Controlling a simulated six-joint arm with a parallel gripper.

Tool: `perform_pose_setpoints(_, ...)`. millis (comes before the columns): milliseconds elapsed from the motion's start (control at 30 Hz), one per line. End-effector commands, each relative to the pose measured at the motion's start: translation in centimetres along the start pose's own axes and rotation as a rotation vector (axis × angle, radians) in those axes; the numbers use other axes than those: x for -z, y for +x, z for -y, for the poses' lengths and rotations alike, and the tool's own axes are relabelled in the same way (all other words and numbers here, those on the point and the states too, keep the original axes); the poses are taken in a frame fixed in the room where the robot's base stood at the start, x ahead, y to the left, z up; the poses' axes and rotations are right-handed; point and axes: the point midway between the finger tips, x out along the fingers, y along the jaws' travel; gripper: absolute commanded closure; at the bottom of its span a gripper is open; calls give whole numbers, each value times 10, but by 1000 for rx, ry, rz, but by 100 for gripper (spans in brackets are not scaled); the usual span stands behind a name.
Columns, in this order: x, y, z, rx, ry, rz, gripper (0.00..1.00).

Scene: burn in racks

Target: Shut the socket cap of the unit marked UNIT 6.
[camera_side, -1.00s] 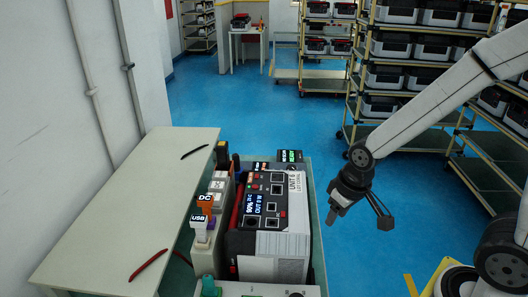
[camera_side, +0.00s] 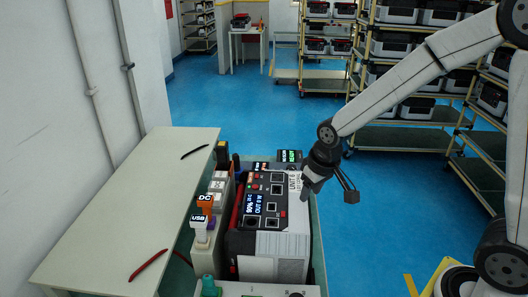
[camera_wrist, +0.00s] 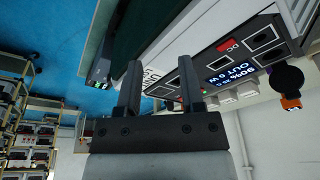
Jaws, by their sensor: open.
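The unit marked UNIT 6 (camera_side: 269,245) is a black and light grey box on the bench, with a lit screen and several square sockets on its sloped face. Its white label (camera_side: 294,180) is partly hidden by my gripper. In the wrist view the unit's face (camera_wrist: 236,59) fills the upper right, and a round black piece (camera_wrist: 286,78) sticks out near its edge; I cannot tell if it is the socket cap. My gripper (camera_side: 305,194) is at the unit's right upper edge. Its fingers (camera_wrist: 160,88) are apart with nothing clearly held between them.
White and orange plug holders marked USB (camera_side: 198,228) and DC (camera_side: 205,203) stand left of the unit. A smaller device with a green display (camera_side: 290,156) sits behind it. A pale table (camera_side: 120,225) at left holds two thin cables.

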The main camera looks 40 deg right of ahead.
Motion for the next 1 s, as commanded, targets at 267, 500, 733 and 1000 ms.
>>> perform_pose_setpoints(267, 36, 4, 0, -4, 15, -1, 51)
perform_pose_setpoints(500, 66, 8, 1, -7, 27, -4, 51)
perform_pose_setpoints(733, 92, 12, 1, -10, 40, -4, 51)
perform_pose_setpoints(1000, 122, 18, 1, -14, 55, -5, 51)
